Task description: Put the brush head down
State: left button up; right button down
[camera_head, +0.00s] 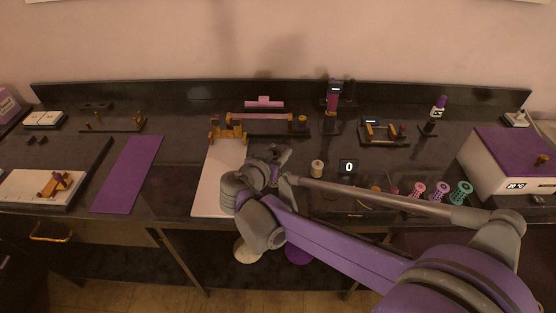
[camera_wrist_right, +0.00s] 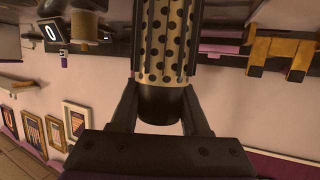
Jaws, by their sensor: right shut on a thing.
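My right gripper (camera_head: 274,157) is over the right side of the white mat (camera_head: 213,180) at the front middle of the counter. In the right wrist view, the right gripper (camera_wrist_right: 161,98) is shut on the brush head (camera_wrist_right: 162,45), a gold cylinder with black dots and a dark round end. The cylinder runs away from the gripper, and its far end is cut off by the frame. In the head view I cannot make out the brush head; my gripper and arm cover that spot. My left gripper is not in view.
A gold-ended stand with a rod (camera_head: 262,118) stands just behind the gripper. A cream spool (camera_head: 317,168) and a display reading 0 (camera_head: 348,168) are to its right. The purple mat (camera_head: 128,175) at left is bare.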

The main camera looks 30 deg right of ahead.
jog(key=shift+f, duration=1.25)
jog(key=shift+f, duration=0.1)
jog(key=shift+c, duration=1.9)
grip_release()
jog(key=shift+r, duration=0.2)
jog(key=v, duration=1.1)
jog(key=s+d+f+n+g+y, duration=0.25)
jog(key=s+f+n+y, duration=0.25)
jog(key=s+f, duration=0.4)
jog(key=s+a+f+n+y, duration=0.4)
jog(key=s+a+n+y, duration=0.1)
jog(key=s, duration=0.3)
jog(key=shift+s+a+n+g+y+p, duration=0.3)
jog(key=shift+a+n+g+y, duration=0.1)
jog(key=shift+y, duration=0.3)
